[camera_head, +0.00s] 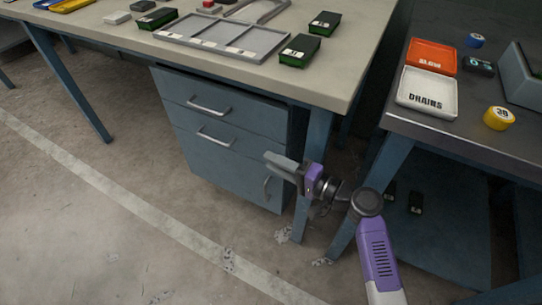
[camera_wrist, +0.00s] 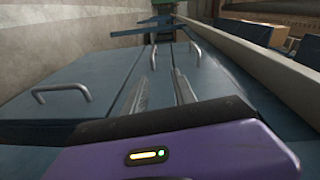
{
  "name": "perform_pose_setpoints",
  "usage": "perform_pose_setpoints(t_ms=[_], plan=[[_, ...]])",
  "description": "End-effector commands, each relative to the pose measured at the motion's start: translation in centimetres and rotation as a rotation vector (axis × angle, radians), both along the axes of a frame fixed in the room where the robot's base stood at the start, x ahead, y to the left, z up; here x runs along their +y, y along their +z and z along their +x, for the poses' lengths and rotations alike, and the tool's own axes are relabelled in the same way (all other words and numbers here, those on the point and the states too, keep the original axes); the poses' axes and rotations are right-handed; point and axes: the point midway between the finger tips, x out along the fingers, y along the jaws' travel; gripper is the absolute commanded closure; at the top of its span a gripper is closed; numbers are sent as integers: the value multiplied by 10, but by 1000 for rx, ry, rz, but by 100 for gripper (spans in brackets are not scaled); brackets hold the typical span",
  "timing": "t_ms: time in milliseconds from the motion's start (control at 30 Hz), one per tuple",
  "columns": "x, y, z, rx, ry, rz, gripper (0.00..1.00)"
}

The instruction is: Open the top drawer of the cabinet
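The blue-grey cabinet (camera_head: 222,170) stands under the workbench. Its top drawer (camera_head: 240,114) looks closed, with a silver bar handle (camera_head: 208,107). A second drawer handle (camera_head: 215,138) sits below it, and a lower front has an upright handle (camera_head: 267,187). My gripper (camera_head: 272,162) is in front of the cabinet's right side, lower than the top handle and to its right, pointing left. In the wrist view the cabinet lies sideways; the top handle (camera_wrist: 194,54) is beyond the fingertips. The two fingers (camera_wrist: 162,82) are apart with nothing between them.
The workbench (camera_head: 345,75) overhangs the cabinet; its blue leg (camera_head: 312,150) stands just behind my gripper. A second dark table (camera_head: 440,125) with labelled trays is at right. The concrete floor (camera_head: 120,200) left and in front of the cabinet is clear.

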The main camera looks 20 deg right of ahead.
Motion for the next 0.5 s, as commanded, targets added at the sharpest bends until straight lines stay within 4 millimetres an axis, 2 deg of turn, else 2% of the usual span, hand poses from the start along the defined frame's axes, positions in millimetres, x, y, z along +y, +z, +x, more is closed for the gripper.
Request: perform_pose_setpoints(t_ms=[333, 467, 500], plan=[[0, -1, 0, 1, -1, -1, 67], [0, -33, -26, 50, -47, -79, 67], [0, -46, -37, 68, -65, -116, 67]])
